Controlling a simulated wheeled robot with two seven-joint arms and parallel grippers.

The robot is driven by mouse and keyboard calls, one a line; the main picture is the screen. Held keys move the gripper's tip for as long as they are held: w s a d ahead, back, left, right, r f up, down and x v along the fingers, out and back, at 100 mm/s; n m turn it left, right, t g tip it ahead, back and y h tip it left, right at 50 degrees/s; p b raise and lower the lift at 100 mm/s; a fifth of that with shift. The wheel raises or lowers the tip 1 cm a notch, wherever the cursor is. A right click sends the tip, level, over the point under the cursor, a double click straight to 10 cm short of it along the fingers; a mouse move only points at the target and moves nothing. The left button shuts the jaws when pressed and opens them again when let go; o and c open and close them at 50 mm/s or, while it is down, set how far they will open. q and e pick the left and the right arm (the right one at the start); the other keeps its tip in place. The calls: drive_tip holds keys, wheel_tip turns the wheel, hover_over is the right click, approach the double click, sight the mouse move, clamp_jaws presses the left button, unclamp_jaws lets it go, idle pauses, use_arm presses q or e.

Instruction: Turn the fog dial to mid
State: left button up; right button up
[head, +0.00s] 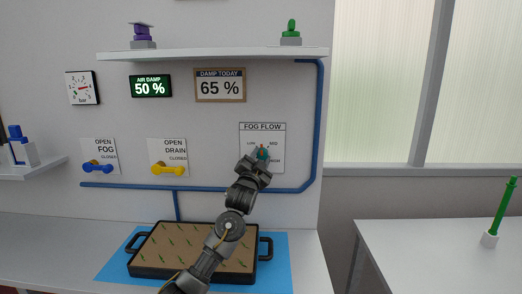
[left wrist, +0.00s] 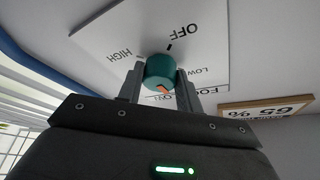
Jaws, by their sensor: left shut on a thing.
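The teal fog dial (head: 263,154) sits on the white FOG FLOW panel (head: 277,128) on the wall. My left gripper (head: 261,160) reaches up to it and is shut on it. In the left wrist view the dial (left wrist: 160,71) is between the two fingers. Its orange pointer (left wrist: 163,89) is at the lower side there; in the head view it points roughly up, between the LOW and upper right labels. OFF, HIGH and LOW show upside down in the left wrist view; a label behind the fingers is partly hidden. My right gripper is out of view.
A blue pipe (head: 318,120) runs close to the right of the panel. A shelf (head: 215,53) is above. Yellow (head: 169,169) and blue (head: 97,167) handles are to the left. A black-rimmed tray (head: 138,269) with green sprigs stands below my arm.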

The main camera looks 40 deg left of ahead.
use_arm(q)
drive_tip(key=m+h+p, duration=0.1)
drive_tip(key=m, duration=0.1)
drive_tip(key=m+h+p, duration=0.1)
drive_tip(key=m+p, duration=0.1)
drive_tip(key=shift+s+a+r+m, duration=0.1)
drive_tip(key=shift+r+m, duration=0.25)
drive_tip(key=shift+m, duration=0.05)
drive_tip(key=shift+m+g+h+p, duration=0.3)
drive_tip(key=shift+m+h+p, duration=0.2)
drive_tip(key=shift+m+p, duration=0.45)
drive_tip(key=m+g+p, duration=0.1)
drive_tip(key=m+p, duration=0.1)
drive_tip(key=m, duration=0.1)
drive_tip(key=shift+m+h, duration=0.25)
drive_tip(key=shift+h, duration=0.05)
drive_tip(key=shift+m+p, duration=0.3)
drive_tip(key=shift+m, duration=0.2)
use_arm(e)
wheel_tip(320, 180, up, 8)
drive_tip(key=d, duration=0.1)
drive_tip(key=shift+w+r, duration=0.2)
use_arm(q)
drive_tip(key=shift+g, duration=0.3)
drive_tip(key=o, duration=1)
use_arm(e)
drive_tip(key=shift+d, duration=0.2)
